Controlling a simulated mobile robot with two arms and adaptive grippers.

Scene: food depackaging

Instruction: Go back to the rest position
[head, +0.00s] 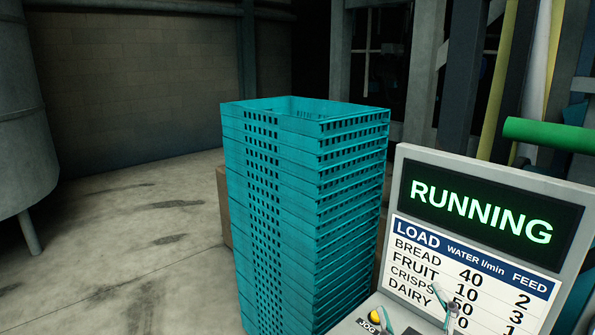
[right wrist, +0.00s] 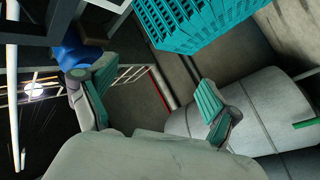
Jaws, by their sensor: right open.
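My right gripper (head: 412,303) shows at the bottom of the head view, in front of the lower part of the control panel (head: 402,185). Only its finger ends show there. In the right wrist view the right gripper (right wrist: 156,82) is open, its two teal-padded fingers wide apart with nothing between them. My left gripper is in neither view.
A tall stack of teal crates (head: 300,210) stands left of the panel; it also shows in the right wrist view (right wrist: 205,25). The panel's screen (head: 482,213) reads RUNNING. A grey tank (head: 25,130) stands far left. Concrete floor (head: 130,240) between is clear.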

